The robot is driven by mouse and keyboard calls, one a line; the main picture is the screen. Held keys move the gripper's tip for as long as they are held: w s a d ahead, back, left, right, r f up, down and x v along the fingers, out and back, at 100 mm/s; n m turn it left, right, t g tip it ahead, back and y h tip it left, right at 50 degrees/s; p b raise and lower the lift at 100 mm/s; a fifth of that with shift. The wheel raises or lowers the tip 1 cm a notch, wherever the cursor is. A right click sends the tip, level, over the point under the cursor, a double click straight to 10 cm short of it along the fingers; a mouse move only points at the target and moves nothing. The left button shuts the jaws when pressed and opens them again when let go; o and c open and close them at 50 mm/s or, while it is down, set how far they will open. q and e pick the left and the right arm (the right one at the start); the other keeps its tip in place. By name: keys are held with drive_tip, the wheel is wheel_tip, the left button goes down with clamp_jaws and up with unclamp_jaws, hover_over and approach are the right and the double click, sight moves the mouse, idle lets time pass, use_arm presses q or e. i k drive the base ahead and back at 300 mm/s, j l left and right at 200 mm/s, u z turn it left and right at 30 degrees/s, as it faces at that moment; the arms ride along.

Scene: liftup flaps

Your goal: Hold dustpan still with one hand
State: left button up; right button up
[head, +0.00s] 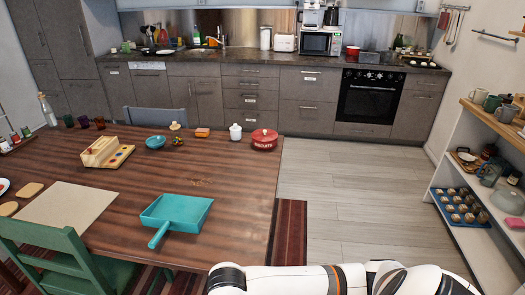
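The teal dustpan (178,213) lies on the dark wooden table (113,219) near its front right part. Its handle points toward the front left and its open tray faces the back right. Nothing touches the dustpan. A white arm of mine crosses the bottom right of the head view, in front of the table's right end. Neither gripper shows in the head view.
On the table stand a red biscuit tin (264,140), a white lidded jar (235,132), a blue bowl (155,142) and a wooden block toy (106,152). A green chair (55,262) is at the front left.

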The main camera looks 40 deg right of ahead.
sight(177, 212)
drive_tip(key=k+u, duration=0.5)
drive_tip(key=k+j+u, duration=0.2)
drive_tip(key=u, duration=0.3)
drive_tip(key=l+u, duration=0.25)
drive_tip(key=l, duration=1.95)
drive_tip(key=i+l, duration=0.1)
drive_tip(key=l, duration=2.4)
drive_tip(key=i, duration=0.05)
